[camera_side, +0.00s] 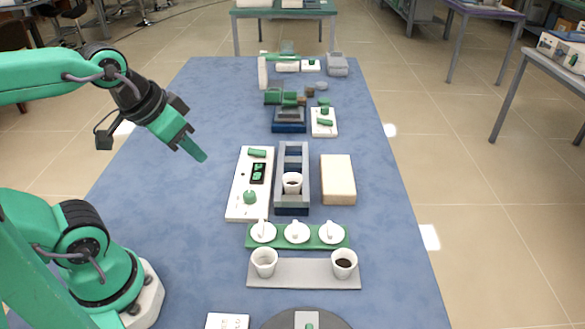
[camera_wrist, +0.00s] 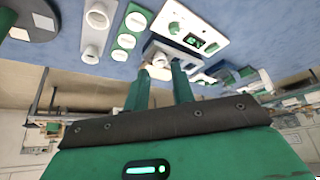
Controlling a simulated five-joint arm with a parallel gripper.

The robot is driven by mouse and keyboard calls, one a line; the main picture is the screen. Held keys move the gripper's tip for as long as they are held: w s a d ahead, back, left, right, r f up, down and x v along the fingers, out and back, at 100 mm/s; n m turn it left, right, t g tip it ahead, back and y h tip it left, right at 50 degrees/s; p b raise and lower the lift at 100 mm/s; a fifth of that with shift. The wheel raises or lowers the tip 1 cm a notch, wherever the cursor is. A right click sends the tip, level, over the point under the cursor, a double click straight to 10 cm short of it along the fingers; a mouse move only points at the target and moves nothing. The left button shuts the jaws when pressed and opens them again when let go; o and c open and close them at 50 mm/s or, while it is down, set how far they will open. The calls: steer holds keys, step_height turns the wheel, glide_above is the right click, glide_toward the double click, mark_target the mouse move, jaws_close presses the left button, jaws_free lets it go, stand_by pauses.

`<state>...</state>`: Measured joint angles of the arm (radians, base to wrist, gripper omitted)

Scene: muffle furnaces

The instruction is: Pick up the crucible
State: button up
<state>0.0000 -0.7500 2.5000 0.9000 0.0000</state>
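Three white crucibles show in the side view. One (camera_side: 292,182) stands upright with dark contents inside a grey open frame (camera_side: 292,209). Two stand on a grey tray (camera_side: 303,274) at the front: the left crucible (camera_side: 264,262) shows no dark contents and the right crucible (camera_side: 344,263) has dark contents. My gripper (camera_side: 203,156) is in the air left of the frame, apart from every crucible. In the wrist view my gripper (camera_wrist: 159,67) has its two fingers apart and nothing held; a pale rounded thing, likely the framed crucible, shows beyond the fingertips, partly hidden.
A green tray (camera_side: 240,238) with three white lids lies between the frame and the grey tray. A white control panel (camera_side: 238,195) is left of the frame and a cream block (camera_side: 338,180) right. More equipment stands farther back.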

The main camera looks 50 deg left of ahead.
steer(key=o, duration=0.9)
steer(key=shift+c, duration=0.2)
steer(key=shift+w, duration=0.1)
steer(key=m+g, duration=0.6)
steer(key=m, duration=0.1)
glide_above(292, 178)
steer(key=s+d, duration=0.1)
step_height(292, 178, down, 11)
steer(key=shift+s+d+f, duration=0.1)
steer(key=shift+d+f, duration=0.05)
steer(key=shift+f, duration=1.9)
steer(key=shift+d+f, duration=0.1)
steer(key=shift+f, duration=1.95)
